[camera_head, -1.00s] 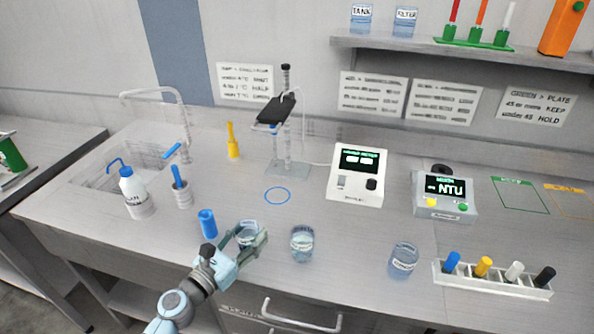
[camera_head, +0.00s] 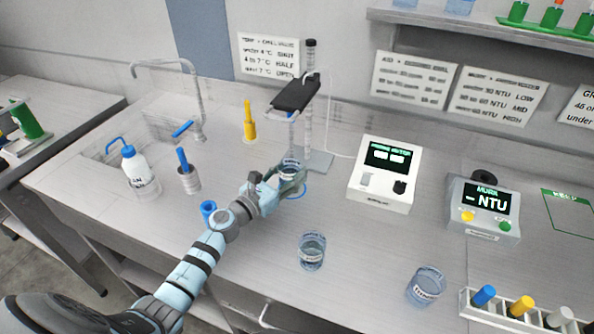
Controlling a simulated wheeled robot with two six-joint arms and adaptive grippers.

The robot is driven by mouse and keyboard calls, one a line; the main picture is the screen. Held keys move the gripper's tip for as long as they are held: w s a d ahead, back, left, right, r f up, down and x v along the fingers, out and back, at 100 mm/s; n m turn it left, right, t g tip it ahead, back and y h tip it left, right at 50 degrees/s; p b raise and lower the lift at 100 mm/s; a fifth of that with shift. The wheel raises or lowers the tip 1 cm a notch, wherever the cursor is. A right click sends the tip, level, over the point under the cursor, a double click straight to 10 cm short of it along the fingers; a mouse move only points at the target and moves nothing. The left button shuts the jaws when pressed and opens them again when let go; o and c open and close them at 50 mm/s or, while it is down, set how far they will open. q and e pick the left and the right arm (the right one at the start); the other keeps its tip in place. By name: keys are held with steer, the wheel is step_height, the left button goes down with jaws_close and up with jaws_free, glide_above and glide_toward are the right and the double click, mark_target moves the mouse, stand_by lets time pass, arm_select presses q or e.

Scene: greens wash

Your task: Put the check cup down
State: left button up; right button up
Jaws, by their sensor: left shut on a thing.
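My left gripper (camera_head: 294,180) is shut on a small clear cup (camera_head: 290,165) with a pale label band. It holds the cup at the blue ring (camera_head: 303,191) marked on the bench, in front of the stand (camera_head: 318,160). The gripper and cup cover much of the ring. I cannot tell whether the cup's base touches the bench. My right gripper is not in view.
Clear cups stand at the front middle (camera_head: 312,250) and front right (camera_head: 425,286). A white meter (camera_head: 383,178) is right of the ring.

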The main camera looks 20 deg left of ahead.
arm_select(q)
steer(key=shift+w+a+f+b, duration=0.2)
steer(key=shift+w+f+b, duration=0.55)
steer(key=shift+w+f, duration=0.45)
steer(key=shift+s+d+r, duration=0.1)
steer(key=shift+s+r, duration=0.2)
steer(key=shift+s, duration=0.25)
steer(key=shift+f, duration=0.15)
steer(key=o, duration=1.2)
steer(key=shift+w+f, duration=0.1)
steer(key=shift+w, duration=0.15)
steer(key=shift+s, duration=0.1)
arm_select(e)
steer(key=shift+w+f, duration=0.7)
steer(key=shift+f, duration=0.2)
